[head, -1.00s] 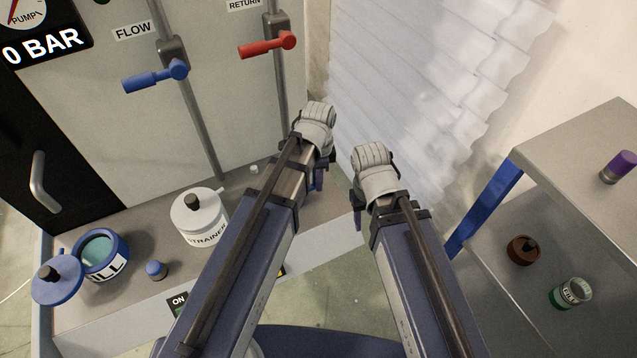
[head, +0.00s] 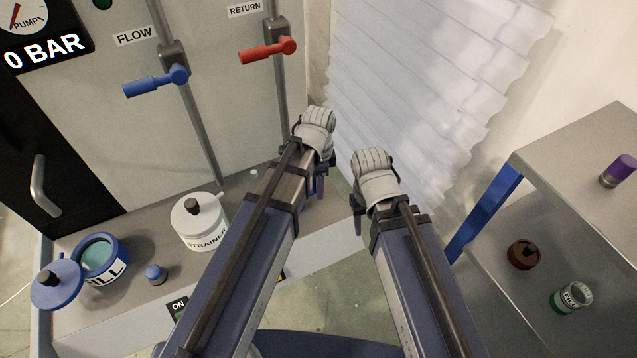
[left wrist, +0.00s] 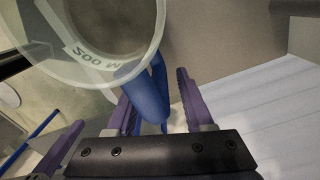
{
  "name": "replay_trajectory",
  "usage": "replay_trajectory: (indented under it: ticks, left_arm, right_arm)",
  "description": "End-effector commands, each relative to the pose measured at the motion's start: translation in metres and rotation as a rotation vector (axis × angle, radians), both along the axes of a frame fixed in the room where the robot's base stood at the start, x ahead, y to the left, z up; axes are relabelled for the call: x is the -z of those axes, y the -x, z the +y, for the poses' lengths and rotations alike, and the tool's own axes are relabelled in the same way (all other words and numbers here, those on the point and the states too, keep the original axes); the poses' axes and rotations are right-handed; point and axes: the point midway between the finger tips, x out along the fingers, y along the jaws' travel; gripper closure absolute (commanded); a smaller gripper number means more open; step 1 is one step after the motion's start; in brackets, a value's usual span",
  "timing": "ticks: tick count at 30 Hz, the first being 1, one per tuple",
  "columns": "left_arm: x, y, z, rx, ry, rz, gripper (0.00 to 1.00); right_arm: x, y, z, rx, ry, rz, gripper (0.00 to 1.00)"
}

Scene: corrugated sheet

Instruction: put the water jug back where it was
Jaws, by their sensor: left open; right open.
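The water jug (left wrist: 122,72) shows in the left wrist view as a clear round vessel with a "500 ml" mark and a blue handle (left wrist: 150,98). My left gripper (left wrist: 156,82) is open, with its purple fingers on either side of the handle; I cannot tell whether they touch it. In the head view the jug is hidden behind my left arm, and my left gripper (head: 320,184) is mostly covered by its wrist. My right gripper (head: 357,205) is open and is mostly hidden under its wrist, beside the left one.
The grey bench (head: 130,215) holds a blue fill pot (head: 102,262), its blue lid (head: 58,284), a small blue knob (head: 155,274) and a white strainer pot (head: 198,222). A shelf unit (head: 580,150) stands at the right with several small items. A corrugated sheet (head: 415,85) hangs behind.

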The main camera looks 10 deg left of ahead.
Motion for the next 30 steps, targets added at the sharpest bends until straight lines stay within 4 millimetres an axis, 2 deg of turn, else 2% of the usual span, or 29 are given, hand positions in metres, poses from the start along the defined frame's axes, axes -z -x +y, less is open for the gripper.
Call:
replay_trajectory:
  ticks: [8,24,30]
  left_arm:
    - [-0.026,0.000,0.000,0.000,0.000,0.000,0.48]
    - [-0.105,0.000,0.000,0.000,0.000,0.000,0.48]
    - [-0.121,0.000,0.000,0.000,0.000,0.000,0.48]
  right_arm:
    - [-0.026,0.000,0.000,0.000,0.000,0.000,0.50]
    - [-0.105,0.000,0.000,-0.002,0.000,0.000,0.50]
    - [-0.121,0.000,0.000,-0.002,0.000,0.000,0.50]
